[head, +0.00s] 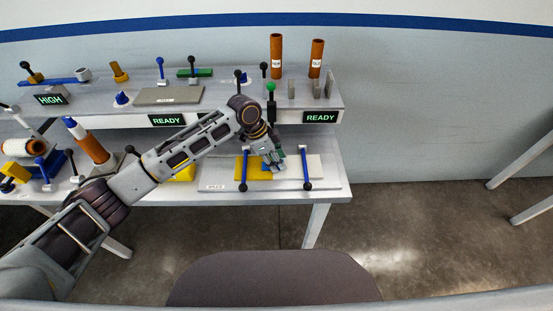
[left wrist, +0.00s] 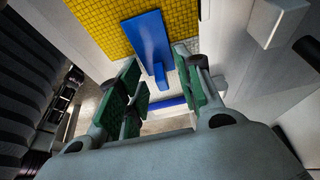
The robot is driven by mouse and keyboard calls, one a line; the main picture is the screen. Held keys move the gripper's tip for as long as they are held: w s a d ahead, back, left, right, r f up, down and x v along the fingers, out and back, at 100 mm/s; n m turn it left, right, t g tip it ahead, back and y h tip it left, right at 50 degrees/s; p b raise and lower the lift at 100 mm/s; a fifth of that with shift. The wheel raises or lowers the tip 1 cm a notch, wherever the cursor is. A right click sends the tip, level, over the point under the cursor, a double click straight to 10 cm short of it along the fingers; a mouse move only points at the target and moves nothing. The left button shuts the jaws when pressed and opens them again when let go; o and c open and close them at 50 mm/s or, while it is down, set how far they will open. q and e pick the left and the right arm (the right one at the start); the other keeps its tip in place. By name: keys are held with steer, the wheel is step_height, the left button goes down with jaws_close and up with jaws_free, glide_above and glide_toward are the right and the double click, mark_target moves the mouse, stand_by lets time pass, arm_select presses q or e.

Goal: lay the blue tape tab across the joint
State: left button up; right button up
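The blue tape tab (left wrist: 148,36) lies flat over the yellow woven sheet (left wrist: 93,22) and reaches past its edge onto the pale sheet (left wrist: 180,52), with a small blue grip piece at its near end. In the head view, the yellow sheet (head: 246,172) and pale sheet (head: 300,165) lie on the splice board (head: 222,186); the blue tab is mostly hidden by my gripper. My left gripper (head: 274,167) is low over the joint. In the left wrist view, its green-padded fingers (left wrist: 163,88) are apart, either side of the grip piece, with no visible contact. My right gripper is out of view.
Blue lever clamps with black knobs stand at the left (head: 244,170) and right (head: 306,168) of the sheets. A raised shelf (head: 225,116) with READY displays runs behind the board. An orange-brown tube (head: 91,147) leans at the left. Right of the bench is open floor.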

arm_select(q)
steer(key=shift+r, duration=0.15)
steer(key=v, duration=1.1)
steer(key=shift+a+r, duration=0.15)
steer(key=shift+r, duration=0.15)
stand_by(0.5)
